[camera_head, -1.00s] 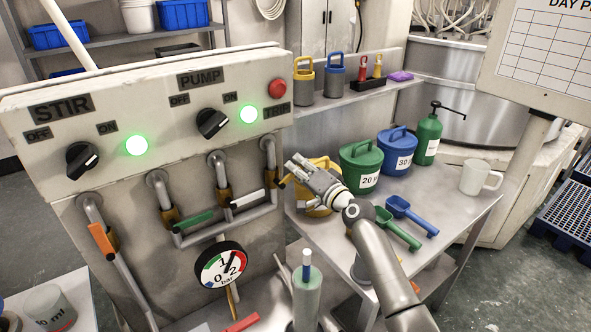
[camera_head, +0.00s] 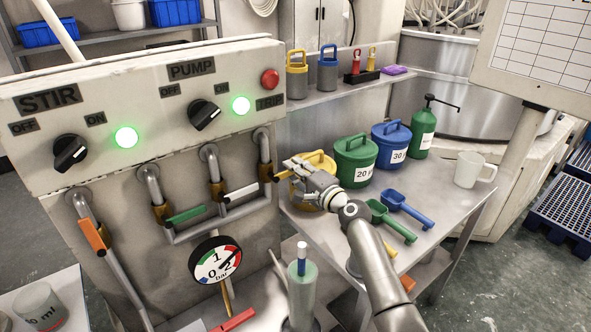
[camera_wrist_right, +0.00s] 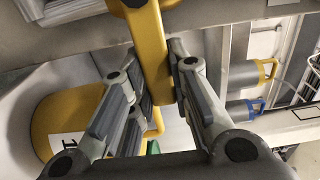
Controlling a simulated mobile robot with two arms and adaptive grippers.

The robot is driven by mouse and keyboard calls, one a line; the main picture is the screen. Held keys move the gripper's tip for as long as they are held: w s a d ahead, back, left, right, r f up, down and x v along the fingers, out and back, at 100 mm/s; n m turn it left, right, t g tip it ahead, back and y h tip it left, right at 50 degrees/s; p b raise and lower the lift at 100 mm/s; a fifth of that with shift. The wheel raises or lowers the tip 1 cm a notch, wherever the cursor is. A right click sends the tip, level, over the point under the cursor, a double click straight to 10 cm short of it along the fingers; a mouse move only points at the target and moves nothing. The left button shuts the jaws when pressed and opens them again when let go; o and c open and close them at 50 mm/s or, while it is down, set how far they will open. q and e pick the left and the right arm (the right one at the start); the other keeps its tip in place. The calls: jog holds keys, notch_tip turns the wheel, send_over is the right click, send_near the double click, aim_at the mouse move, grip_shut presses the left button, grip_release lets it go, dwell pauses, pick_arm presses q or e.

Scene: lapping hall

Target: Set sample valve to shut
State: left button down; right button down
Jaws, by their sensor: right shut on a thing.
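Four valves with coloured lever handles sit on the pipework under the panel: orange (camera_head: 93,236), green (camera_head: 186,214), white (camera_head: 244,190), and a yellow handle (camera_head: 283,174) at the right pipe. I read no sample label on any of them. My right gripper (camera_head: 290,168) is at the yellow handle, which sticks out to the right. In the right wrist view the yellow handle (camera_wrist_right: 148,38) runs between the fingers of my right gripper (camera_wrist_right: 156,62), which are shut on it. The fingers partly hide the handle in the head view. My left gripper is not in view.
A pressure gauge (camera_head: 216,261) hangs below the pipes, with a red handle (camera_head: 234,320) lower down. Yellow, green (camera_head: 355,163) and blue tubs stand on the side table (camera_head: 440,232) close behind my right gripper. Scoops lie near my forearm.

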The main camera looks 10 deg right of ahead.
jog(key=c, duration=1.3)
grip_release()
jog(key=v, duration=1.2)
jog(key=shift+f, duration=0.1)
